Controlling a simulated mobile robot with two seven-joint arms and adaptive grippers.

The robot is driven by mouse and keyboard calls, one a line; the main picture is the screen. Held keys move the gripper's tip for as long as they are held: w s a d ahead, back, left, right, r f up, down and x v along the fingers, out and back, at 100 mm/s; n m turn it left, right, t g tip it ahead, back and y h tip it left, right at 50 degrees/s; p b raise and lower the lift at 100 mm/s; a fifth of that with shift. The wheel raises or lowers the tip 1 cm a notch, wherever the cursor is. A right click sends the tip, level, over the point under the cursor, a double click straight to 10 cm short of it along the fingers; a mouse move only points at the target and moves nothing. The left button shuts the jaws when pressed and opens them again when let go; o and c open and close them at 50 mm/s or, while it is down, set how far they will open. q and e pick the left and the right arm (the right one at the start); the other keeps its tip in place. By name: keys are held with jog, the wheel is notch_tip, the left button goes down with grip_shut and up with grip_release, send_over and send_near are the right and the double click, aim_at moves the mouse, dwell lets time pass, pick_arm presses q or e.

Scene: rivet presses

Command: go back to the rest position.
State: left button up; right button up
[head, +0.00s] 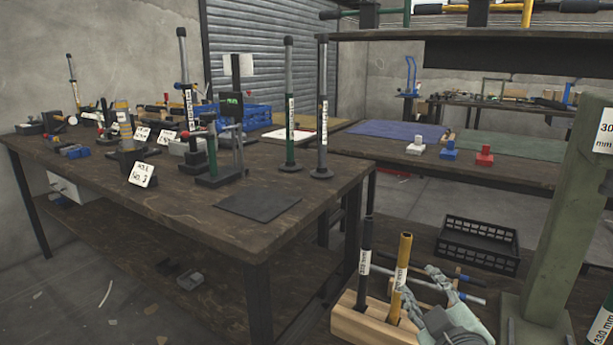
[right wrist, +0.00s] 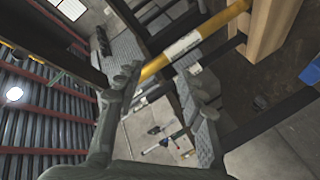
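My right gripper (head: 420,287) is at the lower right of the head view, just right of a yellow labelled rod (head: 400,277). Its fingers are spread apart, and the right wrist view also shows the gripper (right wrist: 165,95) open. There the yellow rod (right wrist: 215,25) slants across the upper part of the gap between the fingers. I cannot tell whether it lies between them or just beyond them. The rod stands in a wooden block (head: 376,318), which also shows in the right wrist view (right wrist: 270,28). My left gripper is not in view.
A black labelled rod (head: 365,265) stands in the same block. A black crate (head: 478,242) lies behind the gripper. A green post (head: 563,230) rises close on its right. A dark workbench (head: 240,230) with presses and upright rods fills the left.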

jog(key=s+d+f+m+g+h, duration=0.1)
jog(key=s+d+f+m+g, duration=0.15)
jog(key=s+f, duration=0.4)
jog(key=s+d+f+m+g+h, duration=0.1)
jog(key=s+d+f+m+g, duration=0.15)
jog(key=s+f+g, duration=0.4)
jog(key=s+d+f+m+g, duration=0.1)
jog(key=s+f+g, duration=0.1)
jog(key=s+f, duration=0.35)
jog(key=s+d+f+m+g, duration=0.1)
jog(key=s+f+g, duration=0.15)
jog(key=s, duration=0.55)
pick_arm(q)
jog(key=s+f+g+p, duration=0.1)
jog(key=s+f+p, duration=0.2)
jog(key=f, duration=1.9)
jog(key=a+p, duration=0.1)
jog(key=p, duration=0.4)
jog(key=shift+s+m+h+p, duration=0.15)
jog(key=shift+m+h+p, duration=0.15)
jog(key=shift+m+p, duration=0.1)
pick_arm(e)
notch_tip(320, 180, down, 23)
jog(key=s, duration=0.3)
jog(key=shift+d+n+y, duration=0.4)
jog(key=shift+r+g, duration=0.1)
jog(key=shift+g, duration=0.15)
